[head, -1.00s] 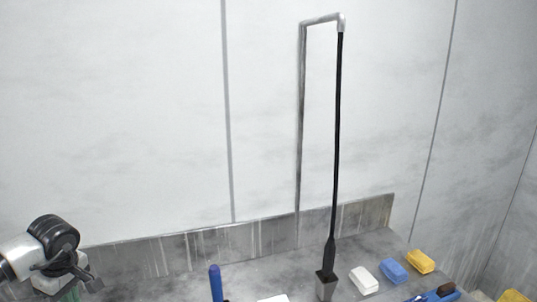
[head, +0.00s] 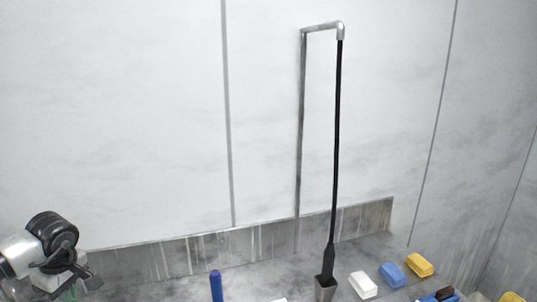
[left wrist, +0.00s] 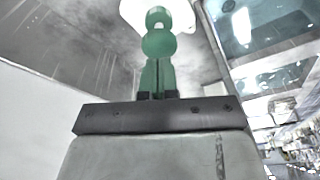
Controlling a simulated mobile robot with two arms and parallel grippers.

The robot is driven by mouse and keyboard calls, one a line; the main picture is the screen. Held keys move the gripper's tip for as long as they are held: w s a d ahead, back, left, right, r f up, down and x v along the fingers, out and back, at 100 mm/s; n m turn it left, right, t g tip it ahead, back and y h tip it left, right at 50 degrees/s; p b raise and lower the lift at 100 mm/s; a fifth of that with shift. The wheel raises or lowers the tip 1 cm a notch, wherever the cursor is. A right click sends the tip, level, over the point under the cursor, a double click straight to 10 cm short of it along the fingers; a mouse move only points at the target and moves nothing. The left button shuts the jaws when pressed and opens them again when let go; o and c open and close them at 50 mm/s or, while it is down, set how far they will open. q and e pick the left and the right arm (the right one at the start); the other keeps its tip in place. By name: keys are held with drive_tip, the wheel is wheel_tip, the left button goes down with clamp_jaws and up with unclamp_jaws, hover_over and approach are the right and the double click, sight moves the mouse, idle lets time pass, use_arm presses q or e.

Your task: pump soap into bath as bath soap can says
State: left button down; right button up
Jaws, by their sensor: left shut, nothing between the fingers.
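My left gripper (head: 70,294) is at the lower left of the head view, pointing down, its fingertips at the picture's bottom edge. In the left wrist view its green fingers (left wrist: 158,75) are closed together, with nothing seen held between them. A bright white shape shows behind the fingertips; I cannot tell what it is. My right gripper is not in view. I cannot make out a soap can, its label or a bath in these frames.
A blue upright rod (head: 216,286) stands at the bottom centre.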

use_arm(q)
drive_tip(key=shift+f, duration=0.15)
drive_tip(key=shift+f+b, duration=1.1)
drive_tip(key=shift+f, duration=0.55)
drive_tip(key=shift+s, duration=0.1)
drive_tip(key=shift+r+p, duration=1.35)
drive_tip(key=shift+r, duration=0.45)
drive_tip(key=shift+f, duration=0.25)
